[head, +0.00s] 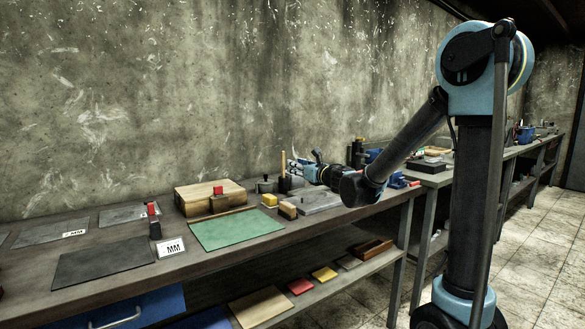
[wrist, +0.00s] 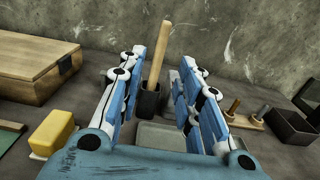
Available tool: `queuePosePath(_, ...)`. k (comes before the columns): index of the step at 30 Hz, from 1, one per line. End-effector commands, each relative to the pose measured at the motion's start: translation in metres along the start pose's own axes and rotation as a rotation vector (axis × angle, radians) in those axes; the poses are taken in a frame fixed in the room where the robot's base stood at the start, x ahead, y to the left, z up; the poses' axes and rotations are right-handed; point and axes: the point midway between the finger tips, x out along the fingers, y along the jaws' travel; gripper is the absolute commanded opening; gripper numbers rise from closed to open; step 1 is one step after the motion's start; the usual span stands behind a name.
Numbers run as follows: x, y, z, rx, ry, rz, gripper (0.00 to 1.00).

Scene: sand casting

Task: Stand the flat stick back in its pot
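A light wooden stick (wrist: 158,56) stands up out of a small dark pot (wrist: 150,104) in the wrist view, leaning slightly right there. In the head view the stick (head: 283,162) looks nearly upright above the dark pot (head: 284,184), toward the back of the bench. My gripper (wrist: 175,47) is open, its blue and white fingers to either side of the stick in the wrist view. In the head view my gripper (head: 291,166) is just right of the stick. No grip on it shows, and I cannot tell how far the fingertips are from it. The stick's lower end is hidden in the pot.
A wooden box (wrist: 30,65) and a yellow block (wrist: 50,131) lie to the left in the wrist view. A small rack with pegs (wrist: 246,116) and a dark open box (wrist: 290,126) are on the right. The wall (head: 180,90) stands close behind.

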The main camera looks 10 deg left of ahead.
Motion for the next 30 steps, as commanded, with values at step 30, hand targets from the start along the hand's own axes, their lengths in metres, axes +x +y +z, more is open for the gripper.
queuePosePath(30, -0.105, -0.129, 0.037, 0.642, -0.126, -0.368, 0.32)
